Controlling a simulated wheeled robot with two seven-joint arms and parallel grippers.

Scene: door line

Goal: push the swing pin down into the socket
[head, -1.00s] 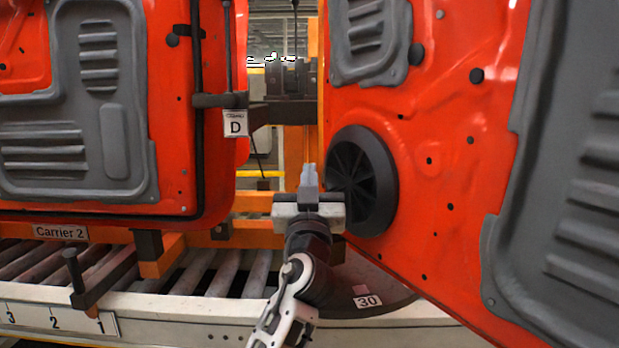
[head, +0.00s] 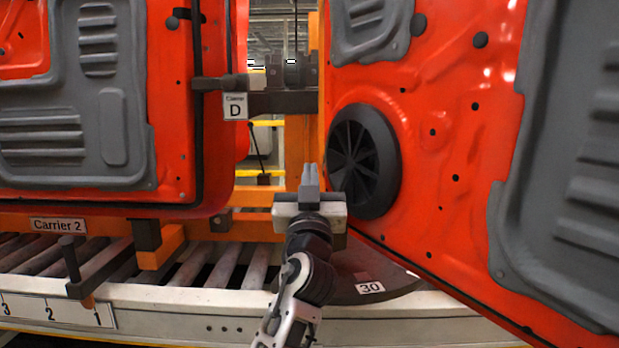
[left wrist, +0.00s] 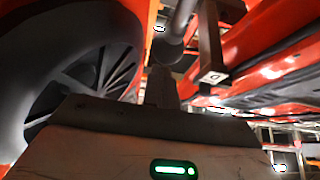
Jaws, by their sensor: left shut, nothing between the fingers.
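A copper-coloured tip (head: 88,302) shows below the arm, by the rail. I cannot make out a socket. My left gripper (head: 310,172) points up, shut and empty, in front of the gap between the doors, well right of the pin. It also shows in the left wrist view (left wrist: 162,82). My right gripper is not in view.
The right red door (head: 440,130) with its round black speaker (head: 363,163) is close beside my left gripper. The left red door (head: 175,110) hangs above the Carrier 2 label (head: 58,225). A numbered white rail (head: 180,312) and rollers (head: 245,268) run below.

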